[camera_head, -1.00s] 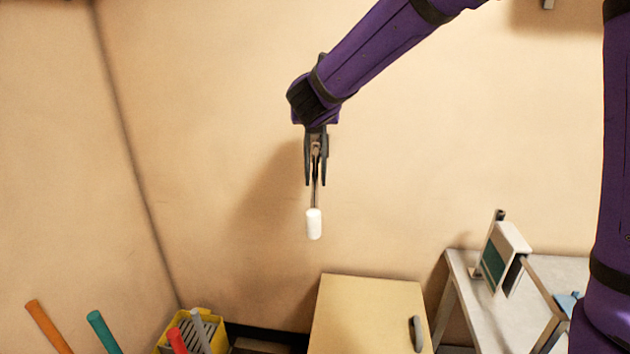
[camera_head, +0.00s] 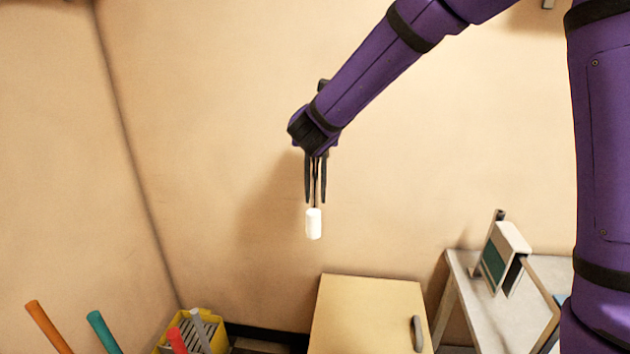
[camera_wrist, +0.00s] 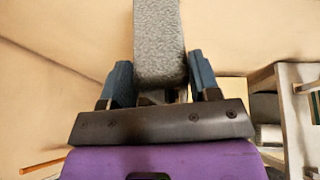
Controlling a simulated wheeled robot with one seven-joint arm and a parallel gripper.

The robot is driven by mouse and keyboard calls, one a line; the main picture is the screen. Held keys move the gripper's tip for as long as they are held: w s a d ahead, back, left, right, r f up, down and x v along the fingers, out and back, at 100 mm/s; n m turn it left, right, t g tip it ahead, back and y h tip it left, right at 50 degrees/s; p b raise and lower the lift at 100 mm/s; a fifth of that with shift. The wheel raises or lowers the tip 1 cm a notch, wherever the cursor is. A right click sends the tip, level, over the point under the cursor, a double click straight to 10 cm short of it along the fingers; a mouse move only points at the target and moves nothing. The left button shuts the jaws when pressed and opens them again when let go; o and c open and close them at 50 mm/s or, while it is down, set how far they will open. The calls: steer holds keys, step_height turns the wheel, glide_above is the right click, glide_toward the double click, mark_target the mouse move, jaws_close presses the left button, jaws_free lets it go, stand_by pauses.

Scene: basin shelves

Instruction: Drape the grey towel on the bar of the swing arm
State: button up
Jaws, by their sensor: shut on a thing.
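My gripper (camera_head: 316,196) points down in front of the back wall in the head view, its fingers close together. In the wrist view, a grey, rough-textured strip, the grey towel (camera_wrist: 160,45), lies between the two dark fingers and extends beyond them.
A pale cabinet (camera_head: 365,315) with a grey handle stands below. A white-and-green device (camera_head: 503,258) sits on a light table (camera_head: 490,312) at right. A yellow crate (camera_head: 212,334) and coloured rods, orange (camera_head: 48,328) and teal (camera_head: 103,332), are at lower left. The wall around my gripper is bare.

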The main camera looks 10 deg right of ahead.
mark_target(315, 169)
steer(key=shift+f, duration=2.85)
steer(key=o, duration=1)
